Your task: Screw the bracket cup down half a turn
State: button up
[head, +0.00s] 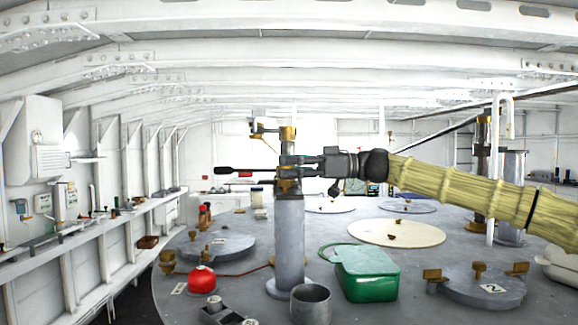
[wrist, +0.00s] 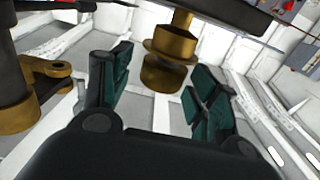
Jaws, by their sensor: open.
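The bracket cup looks to be the round, flanged brass piece (wrist: 170,48) in the wrist view, hanging below a dark bar. My gripper (wrist: 163,68) is open, its teal-padded fingers on either side of the cup's lower part. I see gaps on both sides, and no clear contact. In the head view my gripper (head: 297,167) reaches in from the right, level, to the brass fittings at the top of a grey post (head: 289,235). There the cup is too small and covered to make out clearly.
A black-handled bar (head: 228,170) sticks out left of the post top. A second brass fitting (wrist: 40,85) is close at left in the wrist view. On the deck stand a red dome (head: 202,280), a grey cup (head: 310,303) and a green box (head: 366,275).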

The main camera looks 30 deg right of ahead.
jog(key=shift+w, duration=0.1)
jog(key=c, duration=0.6)
jog(key=shift+a, duration=0.2)
jog(key=c, duration=0.4)
jog(key=shift+f+t+b, duration=0.2)
jog(key=shift+t+b, duration=0.1)
jog(key=shift+b, duration=0.7)
jog(key=m+t+h+b, duration=0.1)
jog(key=b, duration=0.3)
jog(key=shift+r+m+t+b, duration=0.3)
jog(key=shift+m+t+b, duration=0.1)
jog(key=shift+t+b, duration=0.15)
